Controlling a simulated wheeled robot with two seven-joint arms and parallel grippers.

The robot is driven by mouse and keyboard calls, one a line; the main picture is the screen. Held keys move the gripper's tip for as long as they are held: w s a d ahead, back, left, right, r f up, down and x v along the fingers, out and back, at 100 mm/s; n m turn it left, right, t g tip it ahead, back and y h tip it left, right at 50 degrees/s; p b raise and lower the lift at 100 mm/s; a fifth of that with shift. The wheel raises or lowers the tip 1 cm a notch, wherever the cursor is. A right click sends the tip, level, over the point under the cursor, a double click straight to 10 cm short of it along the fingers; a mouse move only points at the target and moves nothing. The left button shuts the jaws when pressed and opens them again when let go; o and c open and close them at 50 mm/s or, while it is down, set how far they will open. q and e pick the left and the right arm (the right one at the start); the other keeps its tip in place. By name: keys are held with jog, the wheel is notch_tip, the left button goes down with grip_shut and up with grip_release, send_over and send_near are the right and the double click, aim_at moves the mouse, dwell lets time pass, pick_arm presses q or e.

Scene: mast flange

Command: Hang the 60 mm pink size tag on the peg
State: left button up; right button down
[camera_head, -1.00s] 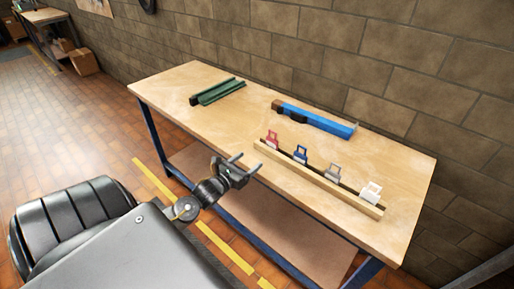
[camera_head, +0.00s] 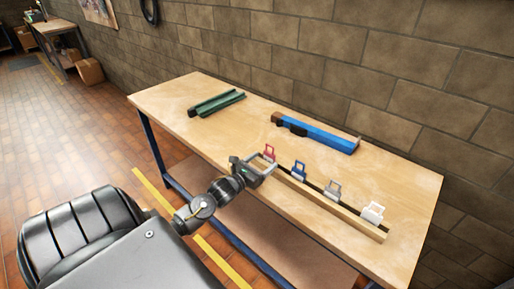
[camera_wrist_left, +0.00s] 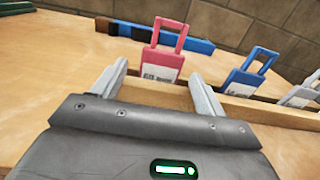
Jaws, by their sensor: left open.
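The pink size tag (camera_head: 269,152) stands upright at the left end of a wooden rack (camera_head: 333,216) on the workbench, with a square loop handle on top. In the left wrist view the pink tag (camera_wrist_left: 163,60) is straight ahead, between and beyond the two fingers, its label partly readable. My left gripper (camera_head: 262,168) is open and empty, just in front of the tag at the rack's left end; I cannot tell if a finger touches the rack. My right gripper is not in view. I cannot make out a peg for certain.
Blue (camera_head: 299,171), grey (camera_head: 333,188) and white (camera_head: 372,212) tags stand along the same rack to the right. A blue bar-shaped thing (camera_head: 322,136) and a green one (camera_head: 217,102) lie behind on the bench (camera_head: 180,94). A brick wall closes the back.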

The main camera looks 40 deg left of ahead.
aim_at(268, 145)
pick_arm(q)
jog(key=shift+w, duration=0.95)
jog(key=shift+w+b, duration=0.45)
jog(key=shift+w, duration=0.4)
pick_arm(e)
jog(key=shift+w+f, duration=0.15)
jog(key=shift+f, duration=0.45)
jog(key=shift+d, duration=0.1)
